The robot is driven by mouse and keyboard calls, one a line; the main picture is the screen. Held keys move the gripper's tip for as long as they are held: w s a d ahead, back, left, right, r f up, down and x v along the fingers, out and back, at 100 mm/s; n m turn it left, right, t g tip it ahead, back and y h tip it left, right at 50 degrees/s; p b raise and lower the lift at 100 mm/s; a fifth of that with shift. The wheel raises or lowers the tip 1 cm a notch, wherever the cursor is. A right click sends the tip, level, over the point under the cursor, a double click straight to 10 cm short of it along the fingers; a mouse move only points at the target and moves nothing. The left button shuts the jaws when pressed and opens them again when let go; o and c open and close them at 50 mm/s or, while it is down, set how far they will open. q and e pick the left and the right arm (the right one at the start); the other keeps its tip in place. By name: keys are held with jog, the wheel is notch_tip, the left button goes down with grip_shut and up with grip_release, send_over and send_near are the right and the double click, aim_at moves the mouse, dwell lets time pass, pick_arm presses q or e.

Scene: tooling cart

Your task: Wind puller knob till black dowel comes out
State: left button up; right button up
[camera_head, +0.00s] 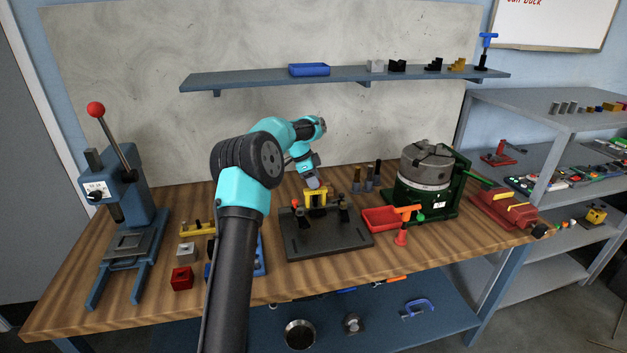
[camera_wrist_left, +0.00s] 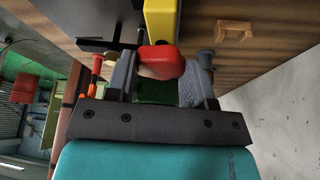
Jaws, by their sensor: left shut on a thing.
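The yellow puller (camera_head: 317,196) stands on a dark fixture plate (camera_head: 308,243) near the middle of the bench. In the left wrist view, its yellow body (camera_wrist_left: 160,18) shows at the top, with the red knob (camera_wrist_left: 160,62) just below. My left gripper (camera_head: 313,184) reaches down onto the puller from above. In the left wrist view its two grey fingers (camera_wrist_left: 160,72) stand on either side of the red knob and are shut on it. In the head view the gripper covers the knob. I cannot make out the black dowel under the puller. My right gripper is not in view.
A blue press (camera_head: 125,215) is at left. Dark upright pins (camera_head: 370,180) stand behind the plate.

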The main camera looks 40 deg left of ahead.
pick_arm(q)
jog(key=shift+m+g, duration=0.4)
jog(key=shift+m, duration=0.9)
jog(key=o, duration=0.9)
jog(key=shift+h, duration=0.3)
jog(key=shift+a+r, duration=0.1)
jog(key=v, duration=1.1)
jog(key=shift+a+r, duration=0.1)
jog(key=shift+r, duration=0.3)
